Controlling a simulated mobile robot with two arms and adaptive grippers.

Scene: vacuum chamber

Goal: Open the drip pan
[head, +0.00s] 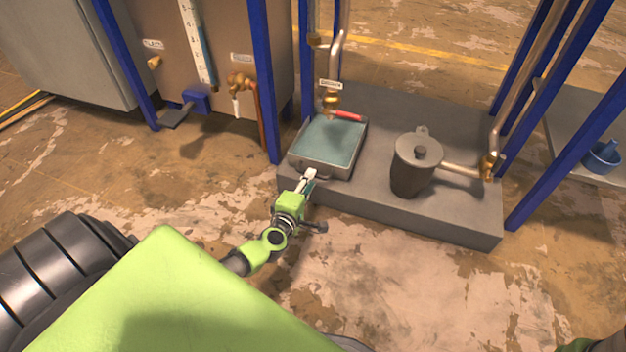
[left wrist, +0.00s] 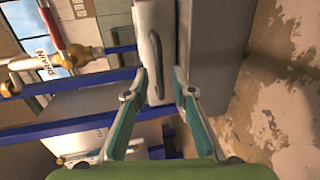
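The drip pan (head: 301,158) is a shallow grey square tray with teal liquid in it, on the left end of a grey block, under a pipe with a red-handled valve. Its front handle (left wrist: 155,62) shows in the left wrist view as a dark curved bar on the pan's pale front wall. My left gripper (head: 310,174) is at the pan's front, close to the handle. In the left wrist view its two fingers (left wrist: 160,76) are apart, one on each side of the handle in the picture. I cannot tell whether they touch it.
The grey block (head: 455,222) also carries a lidded grey pot (head: 410,172) joined to a copper pipe. Blue posts (head: 262,80) stand around the block. A tan cabinet (head: 225,45) with valves is at the back left. Stained floor in front of the block is clear.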

